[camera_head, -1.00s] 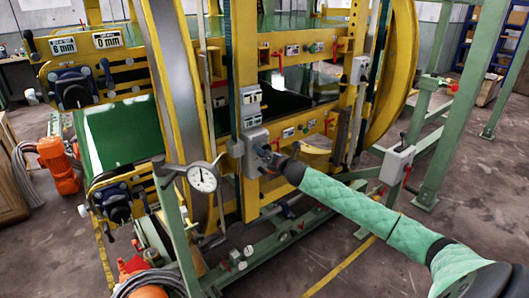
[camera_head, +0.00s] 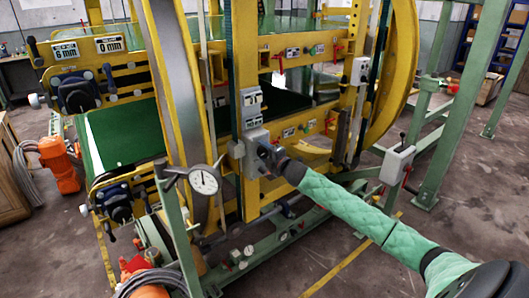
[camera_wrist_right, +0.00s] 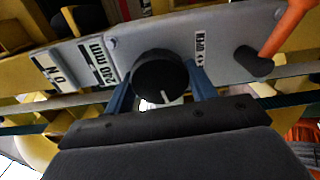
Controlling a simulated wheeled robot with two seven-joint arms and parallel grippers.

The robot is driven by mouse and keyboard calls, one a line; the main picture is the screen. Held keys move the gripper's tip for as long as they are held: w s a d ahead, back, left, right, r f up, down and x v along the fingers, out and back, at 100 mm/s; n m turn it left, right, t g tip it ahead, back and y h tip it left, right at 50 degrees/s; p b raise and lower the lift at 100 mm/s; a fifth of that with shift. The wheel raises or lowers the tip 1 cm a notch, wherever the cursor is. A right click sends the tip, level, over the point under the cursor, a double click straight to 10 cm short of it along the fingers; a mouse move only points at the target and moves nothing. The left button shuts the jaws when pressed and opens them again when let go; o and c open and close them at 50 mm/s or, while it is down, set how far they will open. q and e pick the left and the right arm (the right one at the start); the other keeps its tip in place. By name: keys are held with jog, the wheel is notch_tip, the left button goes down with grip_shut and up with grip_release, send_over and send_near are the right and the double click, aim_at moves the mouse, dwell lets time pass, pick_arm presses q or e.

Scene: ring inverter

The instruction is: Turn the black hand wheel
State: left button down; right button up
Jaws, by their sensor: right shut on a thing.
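The black hand wheel (camera_wrist_right: 161,78) is a round dark knob with a light mark on its face. It sits on a grey panel and shows in the right wrist view between two blue fingers. My right gripper (camera_wrist_right: 160,95) is shut on it, one finger on each side. In the head view my right gripper (camera_head: 265,153) reaches in from the lower right to the grey box (camera_head: 252,138) on the yellow post. There the gripper largely hides the wheel. My left gripper is in neither view.
Beside the wheel are a plate reading mm (camera_wrist_right: 97,65) and an orange lever (camera_wrist_right: 287,28). In the head view a dial gauge (camera_head: 204,180) stands left of the gripper, amid yellow frames and green rails. A grey switch box (camera_head: 396,165) lies right of my forearm. Open floor shows lower right.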

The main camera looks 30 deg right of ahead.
jog(key=m+p, duration=0.1)
jog(key=m, duration=0.4)
jog(key=shift+m, duration=0.3)
jog(key=shift+m+p, duration=0.3)
jog(key=shift+m, duration=0.9)
jog(key=shift+m+p, duration=0.3)
jog(key=shift+m, duration=1.4)
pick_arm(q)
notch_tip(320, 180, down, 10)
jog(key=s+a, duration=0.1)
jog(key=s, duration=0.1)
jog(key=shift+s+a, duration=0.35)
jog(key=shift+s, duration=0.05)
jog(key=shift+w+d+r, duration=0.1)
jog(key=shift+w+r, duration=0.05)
pick_arm(e)
jog(key=o, duration=0.9)
jog(key=shift+c, duration=0.2)
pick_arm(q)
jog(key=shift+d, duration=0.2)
pick_arm(e)
jog(key=shift+o, duration=0.7)
jog(key=shift+d, duration=0.1)
